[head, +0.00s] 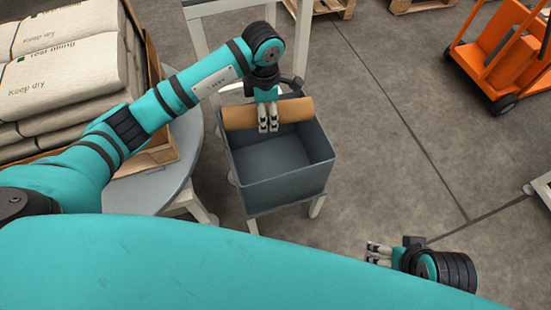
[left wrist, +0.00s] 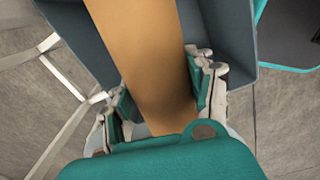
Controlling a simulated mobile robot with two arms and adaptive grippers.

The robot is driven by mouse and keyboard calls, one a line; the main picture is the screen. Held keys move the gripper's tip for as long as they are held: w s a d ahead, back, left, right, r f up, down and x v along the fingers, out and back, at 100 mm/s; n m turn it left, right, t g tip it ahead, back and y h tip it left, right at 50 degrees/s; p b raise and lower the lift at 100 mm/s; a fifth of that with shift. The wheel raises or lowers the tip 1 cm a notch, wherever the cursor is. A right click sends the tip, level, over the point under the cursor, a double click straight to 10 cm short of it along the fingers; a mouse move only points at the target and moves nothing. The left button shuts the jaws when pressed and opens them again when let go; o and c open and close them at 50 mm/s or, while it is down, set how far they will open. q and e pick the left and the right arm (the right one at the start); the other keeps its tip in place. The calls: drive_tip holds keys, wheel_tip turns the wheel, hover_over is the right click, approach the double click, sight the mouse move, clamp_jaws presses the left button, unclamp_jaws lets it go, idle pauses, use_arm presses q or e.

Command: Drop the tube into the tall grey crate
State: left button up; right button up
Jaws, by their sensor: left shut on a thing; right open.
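A brown cardboard tube (head: 295,110) lies sideways over the back part of the tall grey crate (head: 280,188). My left gripper (head: 268,124) is shut on the middle of the tube and holds it from above. In the left wrist view the tube (left wrist: 150,60) runs between the two fingers of my left gripper (left wrist: 160,95), with the crate wall (left wrist: 230,35) beyond it. The visible inside of the crate looks empty; its back part is hidden by the tube. My right gripper (head: 377,254) is open and empty, off to the right of the crate above the floor.
The crate stands on a light stand (head: 317,207). An orange cart (head: 505,50) is at the upper right. The floor right of the crate is clear.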

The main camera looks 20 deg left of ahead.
use_arm(q)
drive_tip(key=shift+f+b, duration=0.4)
drive_tip(key=shift+f, duration=0.6)
use_arm(e)
drive_tip(key=shift+f, duration=0.8)
use_arm(q)
drive_tip(key=o, duration=1.2)
drive_tip(key=shift+o, duration=0.2)
wheel_tip(320, 180, up, 12)
drive_tip(key=shift+r, duration=0.1)
drive_tip(key=shift+s, duration=0.1)
